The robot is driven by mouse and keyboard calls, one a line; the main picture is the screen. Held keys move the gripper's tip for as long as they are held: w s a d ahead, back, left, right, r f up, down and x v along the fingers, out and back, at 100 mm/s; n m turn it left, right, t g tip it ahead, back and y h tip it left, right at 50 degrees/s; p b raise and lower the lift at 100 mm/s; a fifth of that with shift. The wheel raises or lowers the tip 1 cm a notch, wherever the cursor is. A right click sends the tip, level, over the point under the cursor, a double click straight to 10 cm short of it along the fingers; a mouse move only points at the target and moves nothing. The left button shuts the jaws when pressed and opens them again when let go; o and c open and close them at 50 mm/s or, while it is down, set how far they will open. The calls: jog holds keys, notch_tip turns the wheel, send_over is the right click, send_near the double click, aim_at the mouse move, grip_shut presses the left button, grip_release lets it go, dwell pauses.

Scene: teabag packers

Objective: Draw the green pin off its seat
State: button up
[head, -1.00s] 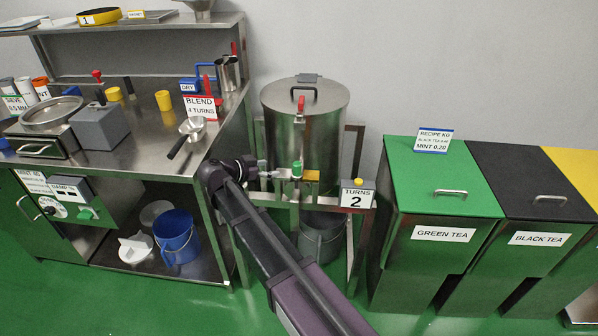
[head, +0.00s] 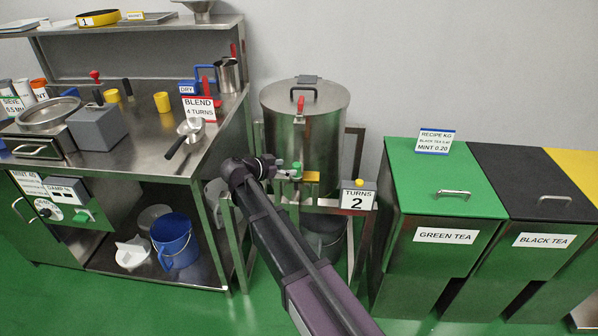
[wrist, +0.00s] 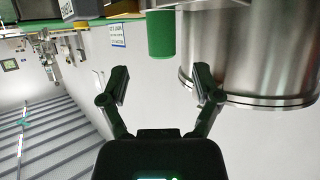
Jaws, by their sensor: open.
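The green pin (head: 297,166) stands upright at the front of the steel drum (head: 322,128), beside a small yellow block (head: 311,177). In the wrist view the green pin (wrist: 161,35) is a plain green cylinder, just beyond my fingertips and roughly midway between them. My gripper (wrist: 160,80) is open and empty, with one finger to each side of the pin's line and no visible contact. In the head view my gripper (head: 284,174) is close to the left of the pin. The pin's seat is not clearly visible.
The curved drum wall (wrist: 260,50) is close to the right finger in the wrist view. A TURNS 2 counter box (head: 357,196) stands right of the pin. The steel bench (head: 150,150) is to the left, and the green tea bin (head: 440,215) to the right.

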aim_at(294, 165)
jog(key=b+x, duration=0.1)
jog(key=x, duration=0.3)
jog(key=shift+w+f+b, duration=0.15)
jog(key=shift+f+b, duration=0.05)
jog(key=shift+b, duration=0.2)
jog(key=shift+w+d+f, duration=0.1)
jog(key=shift+w+d, duration=0.15)
jog(key=shift+d, duration=0.05)
grip_shut()
